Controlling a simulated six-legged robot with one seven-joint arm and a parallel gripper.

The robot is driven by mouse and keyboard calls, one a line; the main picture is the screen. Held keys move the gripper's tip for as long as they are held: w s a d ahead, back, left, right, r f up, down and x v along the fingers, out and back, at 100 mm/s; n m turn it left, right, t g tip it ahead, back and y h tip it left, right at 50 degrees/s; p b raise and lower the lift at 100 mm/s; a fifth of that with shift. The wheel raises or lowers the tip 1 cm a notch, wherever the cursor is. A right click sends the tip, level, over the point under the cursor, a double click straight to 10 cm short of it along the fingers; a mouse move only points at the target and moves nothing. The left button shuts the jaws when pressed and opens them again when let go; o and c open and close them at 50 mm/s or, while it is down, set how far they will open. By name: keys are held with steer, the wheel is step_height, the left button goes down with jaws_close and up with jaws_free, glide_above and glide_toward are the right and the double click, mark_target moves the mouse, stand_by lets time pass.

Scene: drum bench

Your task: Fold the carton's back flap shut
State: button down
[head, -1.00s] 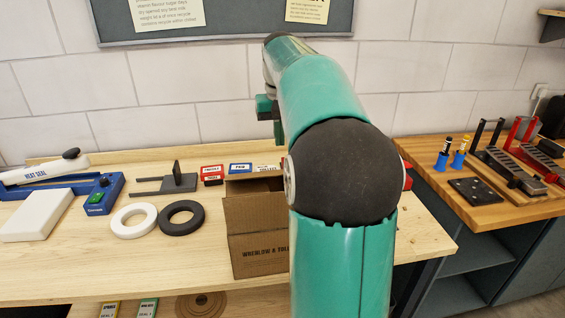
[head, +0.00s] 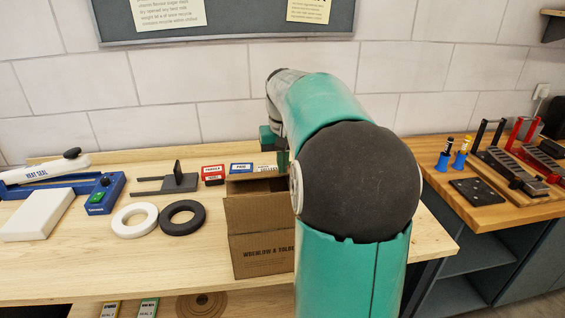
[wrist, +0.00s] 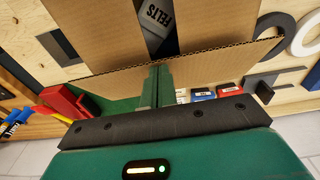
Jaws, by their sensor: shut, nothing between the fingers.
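The brown carton (head: 262,228) stands open on the bench in the head view, its right part hidden by my arm. In the wrist view two side flaps, left (wrist: 95,25) and right (wrist: 215,25), lie inward with a gap between them. A grey item marked FELTS (wrist: 157,22) shows in the gap. The back flap (wrist: 205,68) is unfolded, its corrugated edge running across the wrist view. My gripper (wrist: 155,75) is shut and empty, its fingertips at the back flap's edge; I cannot tell if they touch. In the head view my gripper (head: 281,155) is low behind the carton.
Small labelled boxes, red (head: 213,175) and blue (head: 241,168), stand left of my gripper near the wall. White (head: 134,220) and black (head: 182,217) rings and a heat sealer (head: 105,193) lie left of the carton. The front left of the bench is clear.

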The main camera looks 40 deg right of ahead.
step_height(320, 180, down, 6)
steer(key=s+a+t, duration=0.1)
steer(key=s, duration=0.1)
steer(key=shift+s+a+r+h, duration=0.25)
steer(key=shift+a+h, duration=0.1)
steer(key=shift+h, duration=0.05)
stand_by(0.5)
steer(key=s+a+r, duration=0.1)
steer(key=s+r, duration=0.1)
steer(key=r, duration=0.5)
steer(key=s+a+r, duration=0.2)
steer(key=r, duration=0.5)
steer(key=shift+s, duration=0.3)
